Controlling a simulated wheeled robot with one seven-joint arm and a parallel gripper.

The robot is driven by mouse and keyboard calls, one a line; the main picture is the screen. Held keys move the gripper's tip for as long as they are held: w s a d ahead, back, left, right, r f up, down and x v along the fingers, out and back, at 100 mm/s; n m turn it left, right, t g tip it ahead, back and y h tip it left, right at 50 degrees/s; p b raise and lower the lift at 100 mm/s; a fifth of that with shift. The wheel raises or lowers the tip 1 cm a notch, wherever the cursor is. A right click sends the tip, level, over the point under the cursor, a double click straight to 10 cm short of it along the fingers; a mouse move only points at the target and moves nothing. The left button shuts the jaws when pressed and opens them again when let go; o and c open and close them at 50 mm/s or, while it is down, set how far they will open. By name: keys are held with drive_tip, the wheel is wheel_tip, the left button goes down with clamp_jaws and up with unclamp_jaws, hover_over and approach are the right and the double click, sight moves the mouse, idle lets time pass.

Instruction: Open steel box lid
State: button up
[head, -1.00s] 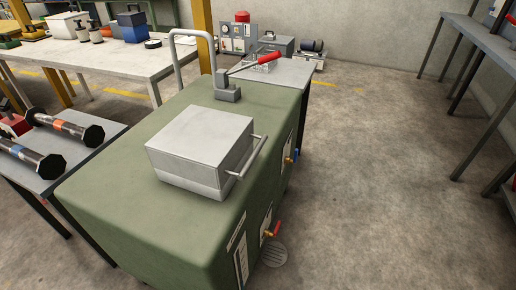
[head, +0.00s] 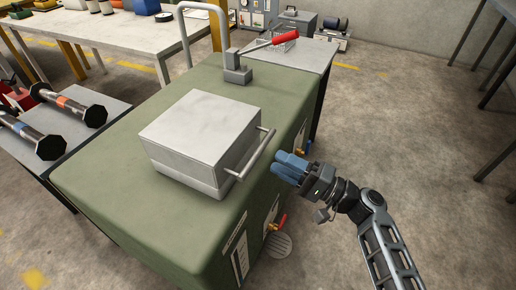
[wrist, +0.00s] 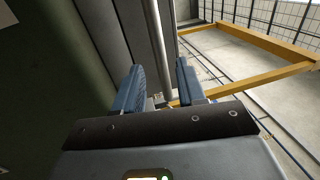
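The grey steel box (head: 200,135) sits on the green cabinet top with its lid shut. A bar handle (head: 258,155) runs along the lid's right side. My gripper (head: 284,163) is just right of the handle, off the cabinet's side, with its blue fingers pointing toward the handle. In the wrist view the two fingers (wrist: 160,85) stand apart. The handle bar (wrist: 158,45) shows ahead between them, with the box wall (wrist: 115,30) to its left. I see no contact between fingers and handle.
The green cabinet (head: 110,185) carries a clamp-like fitting (head: 238,70) and a bent pipe (head: 185,30) behind the box. Red-handled valves (head: 278,222) stick out of its right side. A table with dumbbell-like parts (head: 75,105) stands left. The floor at right is clear.

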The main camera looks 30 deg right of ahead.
sight(258, 150)
drive_tip(key=p+x, duration=0.1)
drive_tip(key=x, duration=0.6)
drive_tip(key=shift+f, duration=0.1)
clamp_jaws()
idle(0.5)
